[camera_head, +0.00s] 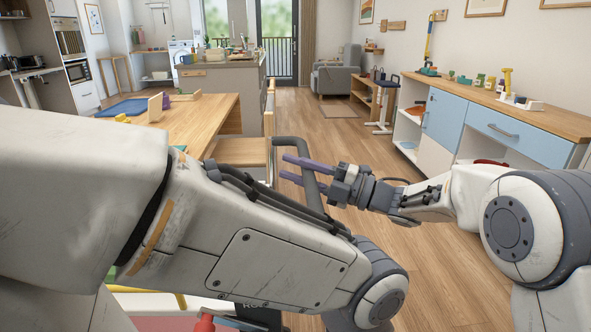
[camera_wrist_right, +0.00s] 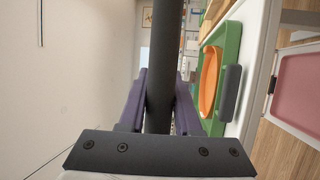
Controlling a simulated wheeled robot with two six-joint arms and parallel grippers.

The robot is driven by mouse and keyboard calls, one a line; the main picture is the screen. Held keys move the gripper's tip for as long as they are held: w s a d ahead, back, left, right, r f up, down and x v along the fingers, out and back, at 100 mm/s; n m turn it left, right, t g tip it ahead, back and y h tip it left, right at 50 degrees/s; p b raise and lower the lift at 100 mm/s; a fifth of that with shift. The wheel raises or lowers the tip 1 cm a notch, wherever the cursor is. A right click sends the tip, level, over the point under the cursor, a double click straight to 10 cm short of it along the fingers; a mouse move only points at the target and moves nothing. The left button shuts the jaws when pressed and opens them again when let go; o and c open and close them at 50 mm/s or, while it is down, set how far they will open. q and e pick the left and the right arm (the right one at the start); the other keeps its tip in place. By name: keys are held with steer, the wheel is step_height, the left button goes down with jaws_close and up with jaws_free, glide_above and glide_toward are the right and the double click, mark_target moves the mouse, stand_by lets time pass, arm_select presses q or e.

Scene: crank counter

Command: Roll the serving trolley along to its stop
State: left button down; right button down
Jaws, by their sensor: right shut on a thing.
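The serving trolley shows mainly by its dark grey handle (camera_head: 312,191), a bent bar in the middle of the head view. My right gripper (camera_head: 303,171) reaches it from the right, its purple fingers on either side of the bar. In the right wrist view the dark bar (camera_wrist_right: 164,60) runs between the two fingers, and the gripper is shut on it. Most of the trolley's body is hidden behind my left arm in the head view. My left gripper is not visible.
A wooden table (camera_head: 205,120) stands at the left. A long blue and white cabinet (camera_head: 455,125) lines the right wall. Wooden floor (camera_head: 335,135) is open between them, toward a grey armchair (camera_head: 340,75). The wrist view shows a green tray (camera_wrist_right: 228,50) and a pink panel (camera_wrist_right: 298,88).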

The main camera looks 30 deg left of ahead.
steer(key=c, duration=0.6)
jaws_free()
steer(key=v, duration=1)
steer(key=shift+d+p, duration=0.25)
steer(key=shift+p, duration=0.15)
steer(key=shift+w+f, duration=0.1)
